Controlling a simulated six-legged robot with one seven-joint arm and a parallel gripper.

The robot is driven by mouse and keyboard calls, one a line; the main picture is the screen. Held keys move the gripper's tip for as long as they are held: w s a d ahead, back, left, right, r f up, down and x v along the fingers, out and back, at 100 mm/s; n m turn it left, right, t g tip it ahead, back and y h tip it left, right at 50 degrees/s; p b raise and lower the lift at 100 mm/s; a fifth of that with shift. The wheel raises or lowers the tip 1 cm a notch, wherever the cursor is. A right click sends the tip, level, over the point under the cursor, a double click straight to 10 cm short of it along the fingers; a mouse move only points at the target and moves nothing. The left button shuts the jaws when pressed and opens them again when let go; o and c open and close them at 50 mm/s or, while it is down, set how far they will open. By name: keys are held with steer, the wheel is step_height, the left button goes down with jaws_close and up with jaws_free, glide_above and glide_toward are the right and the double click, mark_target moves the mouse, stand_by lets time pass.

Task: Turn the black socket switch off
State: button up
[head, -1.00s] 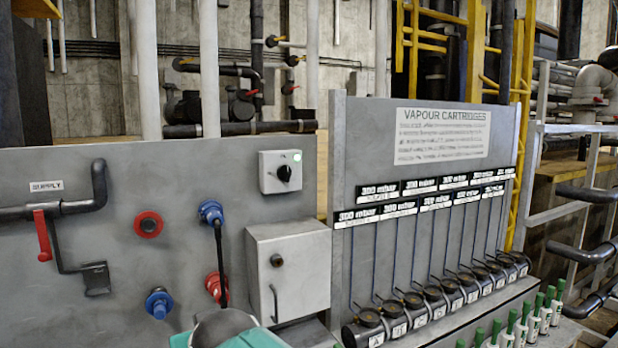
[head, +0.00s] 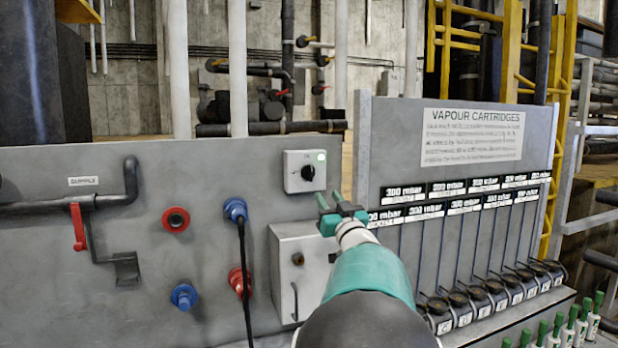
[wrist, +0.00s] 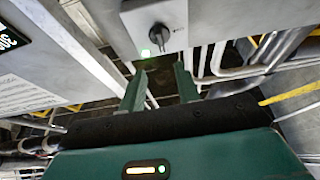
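The black socket switch (head: 308,172) is a black rotary knob on a light grey box near the top edge of the grey panel. My gripper (head: 329,198) is below and slightly right of the switch box in the head view. In the wrist view my gripper (wrist: 159,78) has its two green fingers apart, with nothing held. It appears clear of the knob.
A grey cabinet (head: 296,262) is under the switch, partly behind my arm. Blue (head: 235,210) and red (head: 239,281) sockets and a hanging black cable (head: 247,285) are to the left. The vapour cartridges board (head: 455,160) stands to the right.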

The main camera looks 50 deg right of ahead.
mark_target(311, 173)
steer(key=x, duration=1.1)
steer(key=shift+w, duration=0.2)
jaws_close()
